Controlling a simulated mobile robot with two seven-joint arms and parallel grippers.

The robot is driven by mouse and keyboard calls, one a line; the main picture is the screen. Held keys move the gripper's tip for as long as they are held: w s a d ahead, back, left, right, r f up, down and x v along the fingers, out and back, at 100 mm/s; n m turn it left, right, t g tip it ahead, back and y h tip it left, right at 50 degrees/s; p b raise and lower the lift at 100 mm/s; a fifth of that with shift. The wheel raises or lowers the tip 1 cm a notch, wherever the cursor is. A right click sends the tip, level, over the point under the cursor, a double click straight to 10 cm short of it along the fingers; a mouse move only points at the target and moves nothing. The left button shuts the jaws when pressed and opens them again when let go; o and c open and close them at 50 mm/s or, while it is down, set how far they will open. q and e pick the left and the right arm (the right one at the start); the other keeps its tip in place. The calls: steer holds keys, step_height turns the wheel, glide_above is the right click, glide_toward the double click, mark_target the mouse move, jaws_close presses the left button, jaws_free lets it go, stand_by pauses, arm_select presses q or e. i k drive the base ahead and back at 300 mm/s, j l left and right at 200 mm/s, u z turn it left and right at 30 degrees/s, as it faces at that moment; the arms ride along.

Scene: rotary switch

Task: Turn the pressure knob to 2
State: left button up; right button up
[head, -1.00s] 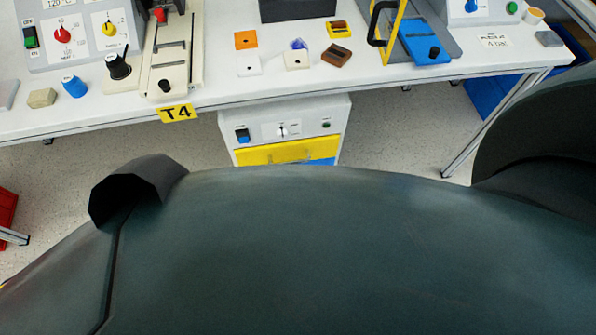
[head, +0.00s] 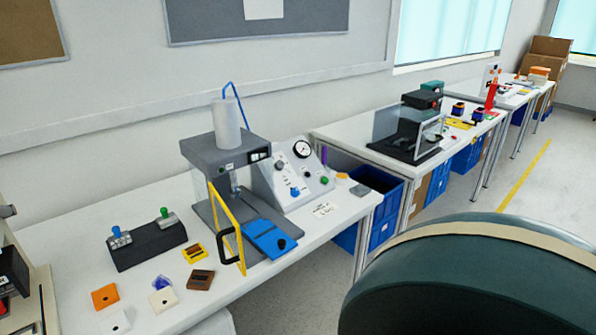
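A grey sloped control box (head: 292,176) stands on the near table, right of a press machine. On its face are a round pressure gauge (head: 302,149), a blue knob (head: 295,191) below it and a green button (head: 324,181) at the right. The blue knob may be the pressure knob, but its label and pointer are too small to read. Neither of my grippers is in view, and nothing of mine touches the box.
The press (head: 228,165) has a yellow-framed guard (head: 228,228) and a blue plate (head: 270,239) in front of it. Small coloured blocks and a dark stand (head: 147,246) lie to the left. Blue crates (head: 377,180) stand between tables. Open floor (head: 540,165) is at the right.

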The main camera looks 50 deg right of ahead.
mark_target(278, 166)
steer(key=z, duration=1.65)
steer(key=i+l+u, duration=0.1)
steer(key=i+l, duration=0.15)
steer(key=i+l+u, duration=0.1)
steer(key=l, duration=0.3)
steer(key=i+l+u, duration=0.1)
steer(key=i+l, duration=0.2)
steer(key=i+l+u, duration=0.1)
steer(key=l, duration=0.3)
steer(key=i+l+u, duration=0.1)
steer(key=i+l, duration=0.2)
steer(key=i+l+u, duration=0.1)
steer(key=l, duration=0.4)
